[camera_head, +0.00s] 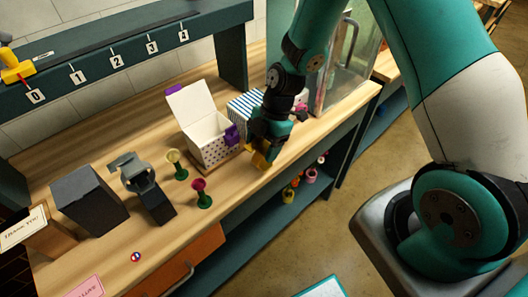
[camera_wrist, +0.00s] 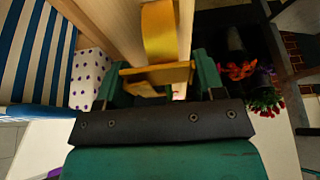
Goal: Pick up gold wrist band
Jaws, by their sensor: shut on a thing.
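The gold wrist band (camera_wrist: 160,32) is a yellow-gold curved strip at the top middle of the wrist view. In the head view a small gold piece of it (camera_head: 259,160) shows at the tip of my gripper (camera_head: 262,148), near the table's front edge. In the wrist view the green fingers of my gripper (camera_wrist: 160,78) are closed around the band's near part. The fingers hide some of the band. I cannot tell whether the band is clear of the table.
An open white spotted box (camera_head: 209,140) stands left of my gripper, with a blue-striped box (camera_head: 243,106) behind. Red (camera_head: 202,194) and yellow (camera_head: 177,164) goblet-like items, a grey clamp-like device (camera_head: 138,175) and a dark block (camera_head: 90,199) stand further left. Flowers (camera_wrist: 262,98) sit below the edge.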

